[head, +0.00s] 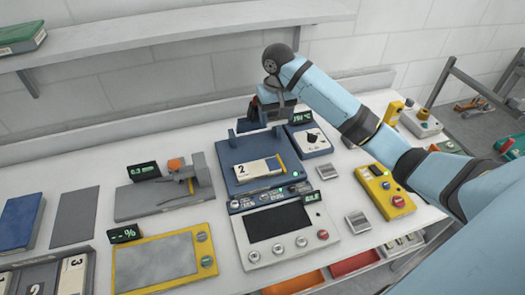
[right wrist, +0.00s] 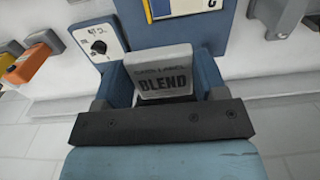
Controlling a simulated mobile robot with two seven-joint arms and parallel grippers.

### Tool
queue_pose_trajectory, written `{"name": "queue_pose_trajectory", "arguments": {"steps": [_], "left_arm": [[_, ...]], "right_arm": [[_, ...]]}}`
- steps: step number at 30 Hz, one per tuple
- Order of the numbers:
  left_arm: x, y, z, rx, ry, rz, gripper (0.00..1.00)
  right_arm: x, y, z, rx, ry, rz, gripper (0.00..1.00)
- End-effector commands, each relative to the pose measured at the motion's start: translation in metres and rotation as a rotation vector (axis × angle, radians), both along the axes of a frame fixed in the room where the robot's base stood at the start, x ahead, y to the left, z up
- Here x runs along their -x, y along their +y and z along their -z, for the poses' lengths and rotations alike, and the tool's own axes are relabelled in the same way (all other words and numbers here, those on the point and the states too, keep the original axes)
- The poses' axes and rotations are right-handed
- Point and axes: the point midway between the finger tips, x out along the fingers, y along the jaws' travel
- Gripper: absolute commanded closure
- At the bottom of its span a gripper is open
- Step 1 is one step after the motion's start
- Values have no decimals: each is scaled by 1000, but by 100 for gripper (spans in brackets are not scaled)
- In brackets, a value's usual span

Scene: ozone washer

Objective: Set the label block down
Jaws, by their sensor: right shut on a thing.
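The label block (right wrist: 163,80) is a pale grey block marked "BLEND" with a smaller, blurred line above. In the right wrist view it sits between the two blue fingers of my right gripper (right wrist: 160,68), which is shut on it. In the head view my right gripper (head: 270,98) is over the back edge of the blue machine (head: 231,157), beside the temperature box with a dial (head: 311,142). The block cannot be made out there, and whether it touches anything below is unclear. My left gripper is not in view.
A cream block marked "2" (head: 258,170) lies on the blue machine. A grey scale-like device (head: 150,202), a yellow-framed panel (head: 155,262), a white console (head: 282,225) and a yellow box (head: 384,190) stand around it. A wall shelf (head: 180,30) runs behind. Bare white table shows at back left.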

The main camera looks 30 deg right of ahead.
Motion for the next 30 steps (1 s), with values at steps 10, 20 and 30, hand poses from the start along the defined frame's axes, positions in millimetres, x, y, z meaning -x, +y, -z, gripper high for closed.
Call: {"name": "queue_pose_trajectory", "arguments": {"steps": [10,20,30], "left_arm": [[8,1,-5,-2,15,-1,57],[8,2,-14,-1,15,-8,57],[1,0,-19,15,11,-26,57]], "right_arm": [[0,-2,62,-2,7,4,60],[0,-2,139,-2,3,4,60],[0,-2,178,-1,3,4,60]]}}
